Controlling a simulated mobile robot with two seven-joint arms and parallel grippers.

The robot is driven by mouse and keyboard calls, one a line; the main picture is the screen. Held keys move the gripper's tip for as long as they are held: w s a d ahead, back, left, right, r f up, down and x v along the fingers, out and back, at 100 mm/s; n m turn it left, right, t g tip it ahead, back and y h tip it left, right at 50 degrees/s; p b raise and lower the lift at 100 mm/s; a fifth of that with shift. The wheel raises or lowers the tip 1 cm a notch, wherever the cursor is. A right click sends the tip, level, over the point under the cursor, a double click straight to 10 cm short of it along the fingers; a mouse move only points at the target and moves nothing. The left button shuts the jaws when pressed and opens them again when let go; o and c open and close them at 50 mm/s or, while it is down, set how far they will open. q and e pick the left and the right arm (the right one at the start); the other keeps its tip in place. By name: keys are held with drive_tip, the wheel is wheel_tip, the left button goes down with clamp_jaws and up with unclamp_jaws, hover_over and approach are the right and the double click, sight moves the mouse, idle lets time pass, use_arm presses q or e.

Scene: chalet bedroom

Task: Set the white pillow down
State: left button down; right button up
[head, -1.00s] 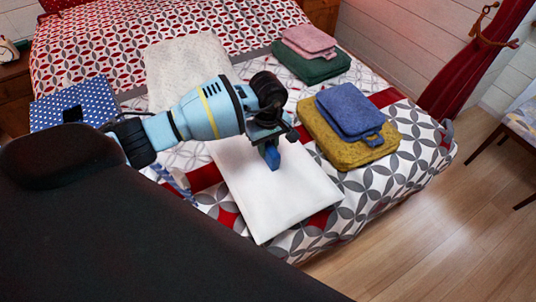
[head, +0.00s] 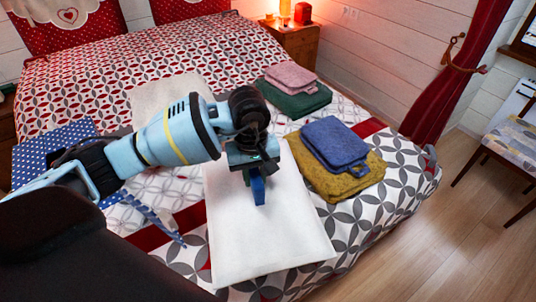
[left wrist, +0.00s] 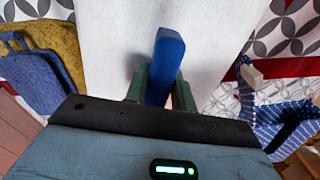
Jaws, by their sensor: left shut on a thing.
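The white pillow (head: 270,235) is a flat, pale slab over the near part of the bed in the head view. It also fills the upper middle of the left wrist view (left wrist: 210,40). My left gripper (head: 258,190) is above its far part, pointing down, and is shut on it. I cannot tell whether the pillow's underside touches the bed. My right gripper is not in view.
A mustard towel (head: 355,184) with a blue one (head: 333,143) on top lies close right of the pillow. Green (head: 300,100) and pink (head: 288,78) folded towels lie behind. A blue dotted item (head: 55,140) is at left. The patterned bed's edge (head: 400,200) is near.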

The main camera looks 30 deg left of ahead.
use_arm(q)
drive_tip(key=s+d+r+m, duration=0.2)
drive_tip(key=s+r+m, duration=0.3)
drive_tip(key=s+m, duration=0.3)
drive_tip(key=s, duration=0.4)
